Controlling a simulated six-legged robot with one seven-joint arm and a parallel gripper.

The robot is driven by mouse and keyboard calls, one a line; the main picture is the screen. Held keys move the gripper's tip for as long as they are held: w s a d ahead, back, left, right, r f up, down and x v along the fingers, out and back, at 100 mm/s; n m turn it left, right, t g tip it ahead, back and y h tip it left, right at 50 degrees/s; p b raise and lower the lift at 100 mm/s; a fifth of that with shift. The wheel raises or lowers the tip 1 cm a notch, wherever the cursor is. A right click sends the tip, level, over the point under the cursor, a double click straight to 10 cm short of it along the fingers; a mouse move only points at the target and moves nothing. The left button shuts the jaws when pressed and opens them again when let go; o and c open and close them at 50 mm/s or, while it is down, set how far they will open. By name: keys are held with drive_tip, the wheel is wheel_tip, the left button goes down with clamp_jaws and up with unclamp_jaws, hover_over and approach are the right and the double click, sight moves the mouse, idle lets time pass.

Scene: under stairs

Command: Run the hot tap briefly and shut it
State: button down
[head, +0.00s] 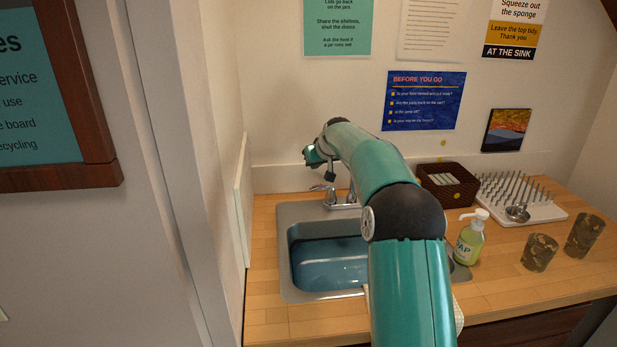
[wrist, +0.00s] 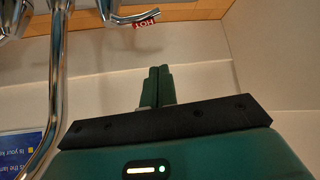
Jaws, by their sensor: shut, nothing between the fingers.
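The chrome tap (head: 341,198) stands at the back edge of the sink (head: 284,262). In the wrist view, its hot lever (wrist: 128,16) carries a red HOT label (wrist: 146,23) and points right at the top of the picture. The curved spout (wrist: 53,90) runs down the left side. My gripper (wrist: 159,68) is shut and empty, with its fingertips below the lever in the picture and a visible gap between them. In the head view, the end of my arm is just above and behind the tap. No running stream shows, but my arm hides part of the basin.
A soap bottle (head: 470,238) stands right of the sink. Behind it are a dark basket (head: 450,192) and a white drying rack (head: 540,212). Two patterned glasses (head: 540,253) (head: 584,236) stand at the right. A wall panel (head: 242,200) borders the sink closely at left.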

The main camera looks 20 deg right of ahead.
drive_tip(key=shift+w+f, duration=0.4)
drive_tip(key=shift+f, duration=0.95)
drive_tip(key=shift+w+f, duration=0.35)
drive_tip(key=shift+f, duration=0.95)
drive_tip(key=shift+w+f, duration=0.4)
drive_tip(key=shift+f, duration=0.95)
